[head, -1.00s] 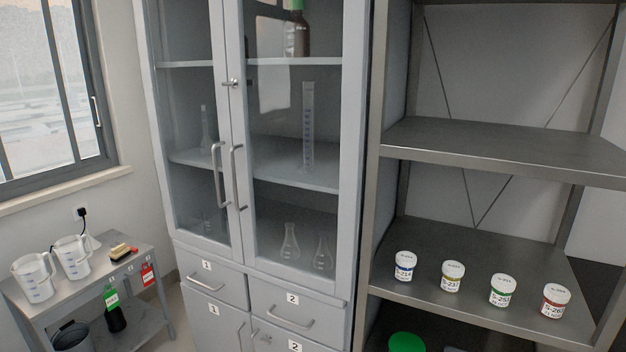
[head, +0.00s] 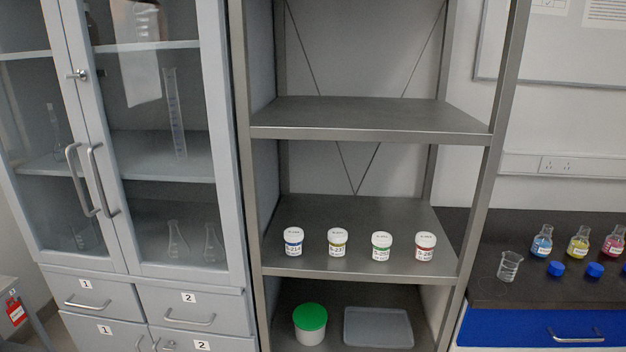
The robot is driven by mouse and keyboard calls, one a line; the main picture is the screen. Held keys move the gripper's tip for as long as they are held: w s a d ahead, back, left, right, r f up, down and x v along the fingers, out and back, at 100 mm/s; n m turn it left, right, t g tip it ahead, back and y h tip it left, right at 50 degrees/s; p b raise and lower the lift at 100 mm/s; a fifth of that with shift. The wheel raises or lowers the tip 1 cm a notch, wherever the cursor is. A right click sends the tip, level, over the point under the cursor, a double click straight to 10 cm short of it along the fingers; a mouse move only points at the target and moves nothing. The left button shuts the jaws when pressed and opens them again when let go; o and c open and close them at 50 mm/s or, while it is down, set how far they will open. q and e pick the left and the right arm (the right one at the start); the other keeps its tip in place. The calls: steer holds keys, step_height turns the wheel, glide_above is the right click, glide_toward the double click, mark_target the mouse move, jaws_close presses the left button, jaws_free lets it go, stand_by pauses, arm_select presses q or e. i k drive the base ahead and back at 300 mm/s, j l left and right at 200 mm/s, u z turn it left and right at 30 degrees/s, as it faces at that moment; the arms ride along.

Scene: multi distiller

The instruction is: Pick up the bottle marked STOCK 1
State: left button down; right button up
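I cannot make out any bottle marked STOCK 1 in the head view. Three small flasks with coloured liquid stand on the dark bench at the right: a blue one (head: 542,243), a yellow one (head: 578,244) and a red one (head: 613,244). Any marks on them are too small to read. Several small white-lidded jars stand in a row on the metal shelf, among them a blue-banded jar (head: 293,241) and a red-banded jar (head: 424,247). Neither of my grippers is in view.
A closed glass-door cabinet (head: 233,130) with glassware stands at the left. A metal rack (head: 370,133) stands in the middle; its lower shelf holds a green-lidded tub (head: 310,324) and a grey tray (head: 378,328). The bench (head: 510,297) also carries a beaker (head: 509,266) and blue caps (head: 556,268).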

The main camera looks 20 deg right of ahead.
mark_target(542, 245)
steer(key=z, duration=2)
steer(key=i+l, duration=0.1)
steer(key=i, duration=0.2)
steer(key=i+l+u, duration=0.1)
steer(key=i+l, duration=0.05)
steer(key=i, duration=0.1)
